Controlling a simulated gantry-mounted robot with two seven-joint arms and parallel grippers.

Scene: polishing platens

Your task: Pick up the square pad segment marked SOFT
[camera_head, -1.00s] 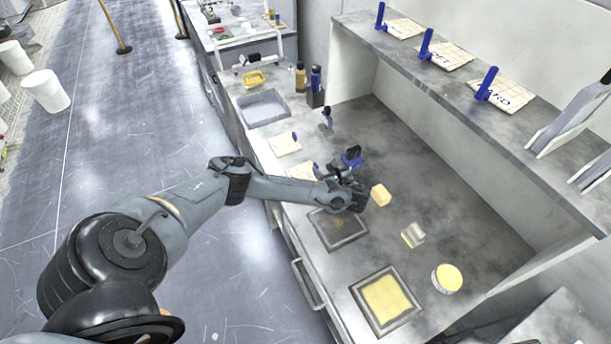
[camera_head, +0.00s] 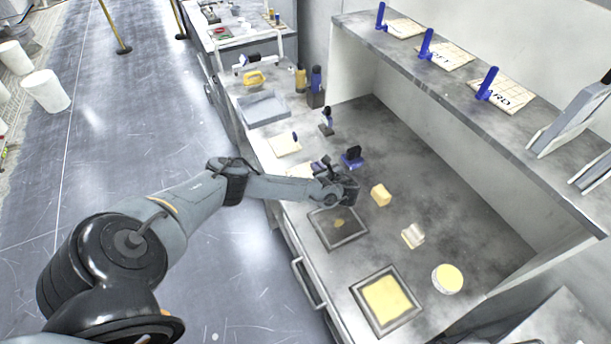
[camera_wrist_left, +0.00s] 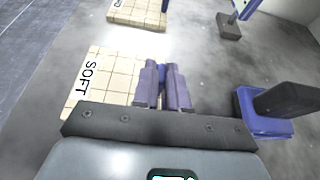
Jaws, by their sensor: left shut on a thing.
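The square pad segment marked SOFT (camera_wrist_left: 88,82) is a cream gridded tile at the left of the wrist view, its word along the left edge. In the head view the pad (camera_head: 301,170) lies low at the counter's front edge, partly hidden by my arm. My left gripper (camera_wrist_left: 163,78) is over the pad's right side. Its fingers are shut on the pad's upright blue handle (camera_wrist_left: 162,72), mostly hidden between them. The left gripper (camera_head: 345,187) also shows in the head view. I cannot tell whether the pad touches the counter. My right gripper is not in view.
Another gridded pad (camera_head: 284,146) lies farther along the counter. A blue-based black tool (camera_head: 352,157) stands close to the gripper. A dark-framed plate (camera_head: 325,241), a yellow block (camera_head: 381,194) and a yellow-filled frame (camera_head: 361,294) are nearer. Three blue-handled pads rest on the shelf (camera_head: 455,91).

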